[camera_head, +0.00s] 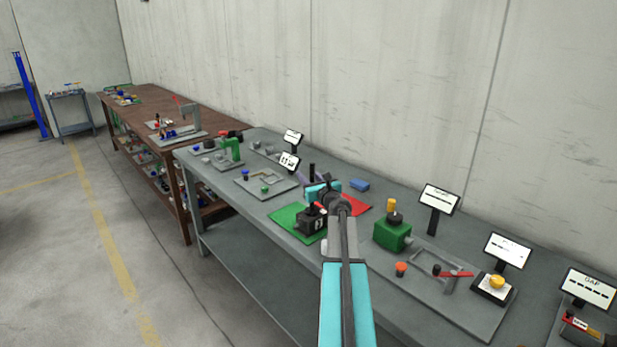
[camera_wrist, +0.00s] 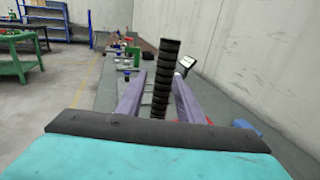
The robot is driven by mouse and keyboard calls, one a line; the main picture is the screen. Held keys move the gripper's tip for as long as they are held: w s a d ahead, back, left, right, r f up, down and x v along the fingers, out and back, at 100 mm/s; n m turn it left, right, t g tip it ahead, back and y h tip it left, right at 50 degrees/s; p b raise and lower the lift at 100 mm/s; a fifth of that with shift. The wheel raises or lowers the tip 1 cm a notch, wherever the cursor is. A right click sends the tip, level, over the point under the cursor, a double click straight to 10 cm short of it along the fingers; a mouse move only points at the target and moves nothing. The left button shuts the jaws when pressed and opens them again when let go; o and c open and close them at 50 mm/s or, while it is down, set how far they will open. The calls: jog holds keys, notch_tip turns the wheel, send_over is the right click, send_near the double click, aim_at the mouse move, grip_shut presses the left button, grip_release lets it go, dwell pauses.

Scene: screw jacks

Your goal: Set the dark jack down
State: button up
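The dark jack (camera_head: 311,222) is a dark block with a light marking on its side. In the head view it is upright over the green mat (camera_head: 284,217), and it looks to be resting there. Its black threaded screw rises past my gripper (camera_head: 312,181). In the wrist view the screw (camera_wrist: 162,85) stands between the two purple fingers of my gripper (camera_wrist: 159,95), leaning slightly. A gap shows between the left finger and the screw, so my gripper looks open around it. The exact contact at the right finger is unclear. My arm hides part of the mat area.
A red mat (camera_head: 358,202) lies beside the green one. A green block jack (camera_head: 392,234) with a yellow top stands to the right. A blue block (camera_head: 359,185) lies behind. Signs, including one (camera_head: 439,198), stand along the back. A grey fixture plate (camera_head: 470,305) fills the right front.

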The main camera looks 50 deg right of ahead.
jog(key=shift+s+a, duration=0.1)
jog(key=shift+s, duration=0.1)
jog(key=b+v, duration=0.4)
jog(key=v, duration=0.7)
jog(key=shift+s, duration=0.3)
dwell(0.9)
